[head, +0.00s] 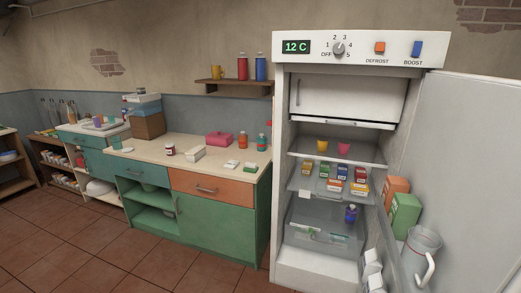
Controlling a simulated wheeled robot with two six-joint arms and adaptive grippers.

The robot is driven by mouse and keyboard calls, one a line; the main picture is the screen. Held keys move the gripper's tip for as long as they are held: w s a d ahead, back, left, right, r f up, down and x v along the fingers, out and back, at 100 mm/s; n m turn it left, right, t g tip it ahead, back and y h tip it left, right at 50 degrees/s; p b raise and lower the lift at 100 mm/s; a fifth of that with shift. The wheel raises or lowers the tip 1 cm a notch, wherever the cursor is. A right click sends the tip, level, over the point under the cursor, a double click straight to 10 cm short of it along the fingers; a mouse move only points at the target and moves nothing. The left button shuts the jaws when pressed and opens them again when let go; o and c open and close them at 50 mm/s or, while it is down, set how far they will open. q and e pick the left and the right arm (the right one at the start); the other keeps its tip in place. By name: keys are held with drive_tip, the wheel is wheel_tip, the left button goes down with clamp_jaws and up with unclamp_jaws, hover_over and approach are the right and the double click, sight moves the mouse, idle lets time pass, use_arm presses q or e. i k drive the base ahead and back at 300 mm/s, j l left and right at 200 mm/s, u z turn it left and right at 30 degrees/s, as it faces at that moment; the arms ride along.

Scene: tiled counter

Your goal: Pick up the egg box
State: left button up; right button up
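No box in the head view can be made out for certain as the egg box. A low white carton (195,153) lies on the counter. A pink lidded box (219,139) sits behind it, to the right. I cannot tell whether either one holds eggs. Neither of my grippers is in view.
The fridge (281,180) stands open, its door (462,130) swung right. Its shelves hold cups and small cartons; a green carton (404,216) and clear jug (422,245) are at the door. The counter (245,172) also bears jars and small packets. Tiled floor (90,245) in front is clear.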

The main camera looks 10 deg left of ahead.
sight(194, 155)
drive_tip(key=i+j, duration=0.3)
drive_tip(key=j, duration=0.2)
drive_tip(key=i+j+z, duration=0.1)
drive_tip(key=i+j, duration=0.15)
drive_tip(key=j, duration=0.25)
drive_tip(key=i+j+z, duration=0.1)
drive_tip(key=i+j, duration=0.2)
drive_tip(key=j, duration=0.2)
drive_tip(key=i+j, duration=0.2)
drive_tip(key=j, duration=0.35)
drive_tip(key=i+j+z, duration=0.1)
drive_tip(key=i+j, duration=0.15)
drive_tip(key=j, duration=0.25)
drive_tip(key=i+j, duration=0.25)
drive_tip(key=j, duration=0.3)
drive_tip(key=i+j+z, duration=0.1)
drive_tip(key=j, duration=0.45)
drive_tip(key=i+j+z, duration=0.1)
drive_tip(key=i+j, duration=0.25)
drive_tip(key=j, duration=0.25)
